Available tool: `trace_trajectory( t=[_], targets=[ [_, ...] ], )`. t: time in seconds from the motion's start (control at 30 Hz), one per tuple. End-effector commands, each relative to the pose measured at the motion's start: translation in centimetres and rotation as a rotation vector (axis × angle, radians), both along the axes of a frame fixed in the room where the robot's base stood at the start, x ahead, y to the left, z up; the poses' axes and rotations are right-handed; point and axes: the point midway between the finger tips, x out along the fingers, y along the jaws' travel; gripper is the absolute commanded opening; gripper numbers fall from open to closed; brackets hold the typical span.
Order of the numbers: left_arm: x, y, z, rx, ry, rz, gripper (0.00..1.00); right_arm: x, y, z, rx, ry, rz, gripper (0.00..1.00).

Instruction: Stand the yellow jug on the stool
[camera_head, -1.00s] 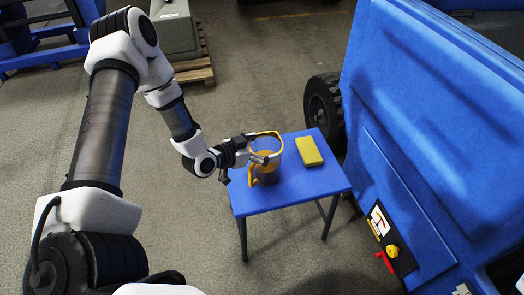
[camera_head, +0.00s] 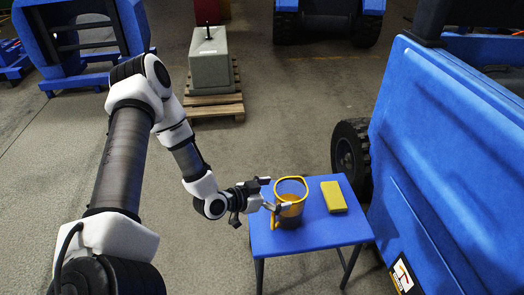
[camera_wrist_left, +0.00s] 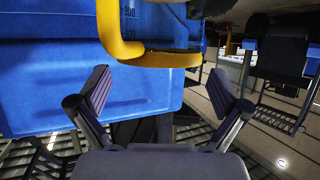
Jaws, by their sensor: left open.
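The yellow jug (camera_head: 291,217) has a see-through body with a yellow rim and handle. It stands upright on the blue stool (camera_head: 318,236), left of the middle of its top. My left gripper (camera_head: 274,195) is open at the jug's left side, close to the rim and handle. In the left wrist view the yellow handle (camera_wrist_left: 150,56) lies just beyond the spread fingers (camera_wrist_left: 163,95), with nothing between the tips. One finger overlaps the jug in the head view, and I cannot tell whether it touches. My right gripper is not in view.
A yellow block (camera_head: 333,196) lies on the stool, right of the jug. A large blue machine body (camera_head: 450,150) with a black wheel (camera_head: 351,157) stands close on the right. A grey weight (camera_head: 209,62) sits on a pallet behind. The floor left of the stool is clear.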

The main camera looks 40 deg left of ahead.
Motion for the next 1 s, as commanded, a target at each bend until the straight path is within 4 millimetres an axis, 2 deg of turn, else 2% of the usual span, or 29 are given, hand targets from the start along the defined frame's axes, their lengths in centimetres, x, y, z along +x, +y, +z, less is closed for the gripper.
trace_trajectory(
  t=[0.03, 0.2, 0.3, 0.47, 0.57, 0.67, 0.77, 0.8, 0.9, 1.0],
  targets=[
    [-1.1, 0.5, 1.3, -0.007, 0.001, 0.008, 1.0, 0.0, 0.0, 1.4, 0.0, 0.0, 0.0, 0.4],
    [-4.5, 1.5, 2.8, -0.006, 0.002, 0.007, 1.0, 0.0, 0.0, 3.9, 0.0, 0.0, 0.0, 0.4],
    [-5.9, 2.0, 3.2, -0.004, 0.001, 0.005, 1.0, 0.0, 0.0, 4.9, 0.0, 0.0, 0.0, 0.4],
    [-6.9, 1.9, 2.9, -0.004, 0.018, -0.006, 1.0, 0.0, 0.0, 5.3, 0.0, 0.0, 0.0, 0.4],
    [-7.2, 0.1, 1.5, -0.028, 0.129, -0.027, 1.0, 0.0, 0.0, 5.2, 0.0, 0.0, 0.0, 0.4],
    [-8.6, -3.2, -1.2, -0.056, 0.358, -0.04, 1.0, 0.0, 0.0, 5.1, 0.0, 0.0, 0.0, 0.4],
    [-12.2, -6.8, -4.6, -0.052, 0.651, -0.001, 1.0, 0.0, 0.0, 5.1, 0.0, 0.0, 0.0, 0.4],
    [-14.0, -7.9, -5.8, -0.035, 0.763, 0.029, 1.0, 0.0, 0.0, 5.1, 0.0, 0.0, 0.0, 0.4],
    [-18.7, -9.6, -7.9, 0.036, 0.988, 0.131, 1.0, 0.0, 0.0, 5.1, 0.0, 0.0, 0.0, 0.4],
    [-22.3, -10.2, -8.8, 0.11, 1.119, 0.231, 1.0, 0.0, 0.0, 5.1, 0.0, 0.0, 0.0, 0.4]
  ],
)
